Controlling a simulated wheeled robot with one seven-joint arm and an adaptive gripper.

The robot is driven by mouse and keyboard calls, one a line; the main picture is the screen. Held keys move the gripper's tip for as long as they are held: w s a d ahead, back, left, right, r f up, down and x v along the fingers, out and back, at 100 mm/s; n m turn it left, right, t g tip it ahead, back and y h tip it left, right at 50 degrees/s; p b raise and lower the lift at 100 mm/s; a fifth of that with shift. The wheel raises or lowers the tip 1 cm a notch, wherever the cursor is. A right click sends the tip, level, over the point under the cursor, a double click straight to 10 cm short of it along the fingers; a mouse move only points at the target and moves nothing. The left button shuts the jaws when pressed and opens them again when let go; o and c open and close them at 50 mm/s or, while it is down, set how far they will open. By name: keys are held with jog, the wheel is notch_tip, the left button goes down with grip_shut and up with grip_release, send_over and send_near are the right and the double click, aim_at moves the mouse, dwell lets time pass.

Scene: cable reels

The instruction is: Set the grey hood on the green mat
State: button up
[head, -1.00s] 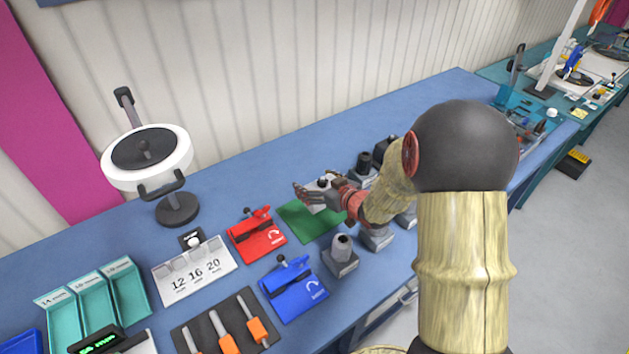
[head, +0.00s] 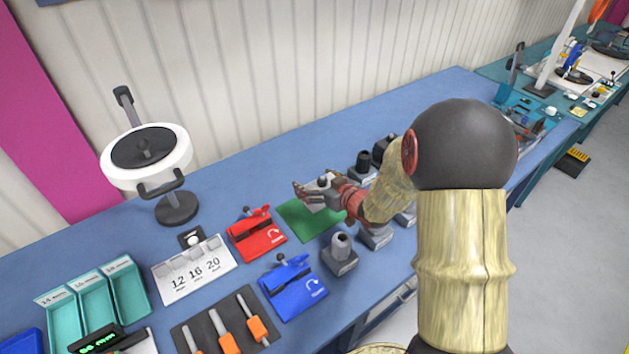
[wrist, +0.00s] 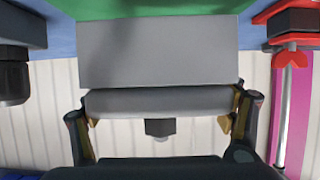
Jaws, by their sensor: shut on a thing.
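The grey hood (wrist: 158,52) fills the top middle of the wrist view as a block with a flat grey face. My gripper (wrist: 162,118) is shut on it, with one finger at each side of its raised grip part. In the head view my gripper (head: 324,183) holds the grey hood (head: 314,206) over the green mat (head: 312,222). The hood hides part of the mat. The mat (wrist: 150,8) also shows along the top of the wrist view. I cannot tell whether the hood touches the mat.
A red tool (head: 257,236) stands left of the mat. A blue tool (head: 292,287) and a grey post block (head: 340,254) stand in front. Several dark-topped blocks (head: 364,164) stand close to the right. The blue bench (head: 270,180) is clear behind the mat.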

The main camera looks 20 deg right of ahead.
jog(key=shift+f+b, duration=0.65)
jog(key=shift+f, duration=0.35)
jog(key=shift+f, duration=0.15)
jog(key=shift+f+b, duration=0.8)
jog(key=shift+f, duration=0.2)
jog(key=o, duration=1.3)
jog(key=shift+o, duration=0.2)
jog(key=v, duration=1.2)
